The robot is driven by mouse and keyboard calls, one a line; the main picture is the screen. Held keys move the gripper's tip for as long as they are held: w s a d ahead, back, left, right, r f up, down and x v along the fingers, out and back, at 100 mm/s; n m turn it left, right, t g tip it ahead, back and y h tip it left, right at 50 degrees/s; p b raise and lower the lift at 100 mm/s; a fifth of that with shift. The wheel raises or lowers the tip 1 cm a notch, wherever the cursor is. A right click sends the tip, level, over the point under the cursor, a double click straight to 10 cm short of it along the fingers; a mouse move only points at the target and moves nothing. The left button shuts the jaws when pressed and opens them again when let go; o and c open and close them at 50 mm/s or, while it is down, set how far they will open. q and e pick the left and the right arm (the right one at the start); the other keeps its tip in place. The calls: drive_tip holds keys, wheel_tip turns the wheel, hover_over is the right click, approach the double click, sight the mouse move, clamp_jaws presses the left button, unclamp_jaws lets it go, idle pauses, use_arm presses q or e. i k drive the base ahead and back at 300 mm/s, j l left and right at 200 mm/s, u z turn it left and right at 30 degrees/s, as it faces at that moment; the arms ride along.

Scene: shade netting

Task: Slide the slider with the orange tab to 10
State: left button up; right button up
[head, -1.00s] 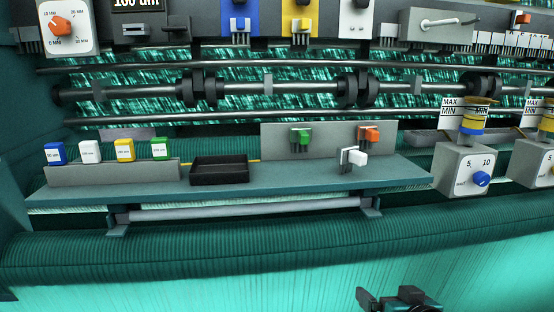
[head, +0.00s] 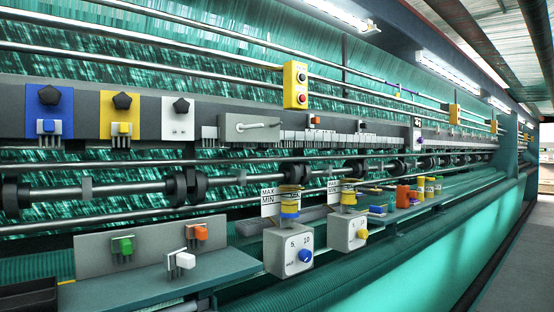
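A small orange tab (head: 314,120) shows on the dark upper panel, just right of a grey box with a lever, above a row of pale tags (head: 325,137). It looks like the slider's tab, but its scale and reading are too small to make out. Another orange piece (head: 197,232) sits on the upright grey plate of the lower shelf, next to a green one (head: 122,245) and above a white one (head: 184,261). Neither of my grippers is in view.
Dial boxes with a blue knob (head: 305,256) and a yellow knob (head: 362,234) stand below the panel. A grey box with a lever (head: 250,128) is mounted left of the orange tab. Rollers and bars run lengthwise. A clear walkway (head: 515,255) lies at the right.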

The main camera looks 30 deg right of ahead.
sight(312, 120)
drive_tip(key=k+z, duration=0.15)
drive_tip(key=z, duration=1)
drive_tip(key=i+l, duration=0.1)
drive_tip(key=i+z, duration=0.05)
drive_tip(key=i, duration=0.05)
